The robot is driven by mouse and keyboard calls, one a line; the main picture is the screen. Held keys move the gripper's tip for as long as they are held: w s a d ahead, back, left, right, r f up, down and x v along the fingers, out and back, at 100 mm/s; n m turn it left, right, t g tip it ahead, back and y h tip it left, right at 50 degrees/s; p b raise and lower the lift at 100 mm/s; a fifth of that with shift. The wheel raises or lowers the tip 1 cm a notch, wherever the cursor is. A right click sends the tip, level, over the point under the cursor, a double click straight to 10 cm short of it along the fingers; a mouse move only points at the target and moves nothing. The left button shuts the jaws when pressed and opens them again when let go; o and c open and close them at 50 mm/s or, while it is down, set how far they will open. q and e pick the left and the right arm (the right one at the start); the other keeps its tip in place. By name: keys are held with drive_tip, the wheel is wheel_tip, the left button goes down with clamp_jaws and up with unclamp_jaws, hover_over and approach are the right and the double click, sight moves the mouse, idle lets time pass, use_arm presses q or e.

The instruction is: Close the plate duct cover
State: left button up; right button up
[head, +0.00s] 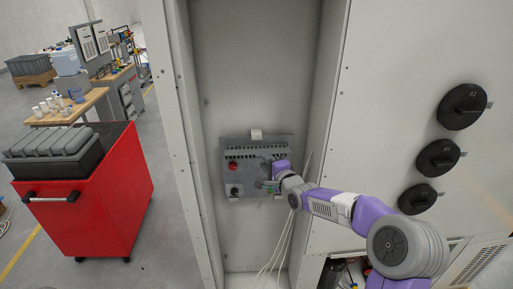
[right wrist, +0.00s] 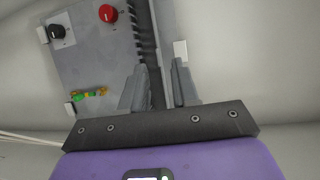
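The grey plate (head: 255,186) is mounted on the cabinet's back wall, with a slotted duct (head: 262,153) along its upper part. In the right wrist view the plate (right wrist: 95,65) is turned, and the dark slotted duct (right wrist: 146,40) runs beside a plain grey strip (right wrist: 164,25), which may be the duct cover. My right gripper (head: 272,180) is in front of the plate's right part. In the right wrist view its fingers (right wrist: 161,85) are apart, with the grey strip's near end between them; I cannot tell whether they touch it. My left gripper is not in view.
The cabinet's side walls flank the recess closely. Black rotary switches (head: 462,106) are on the right panel. A red cart (head: 100,195) stands at left.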

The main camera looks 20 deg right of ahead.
sight(256, 153)
drive_tip(key=w, duration=0.2)
drive_tip(key=w+p, duration=0.1)
drive_tip(key=w, duration=0.1)
drive_tip(key=w+a+f, duration=0.1)
drive_tip(key=w, duration=0.2)
drive_tip(key=shift+w+p, duration=0.1)
drive_tip(key=shift+p, duration=0.25)
clamp_jaws()
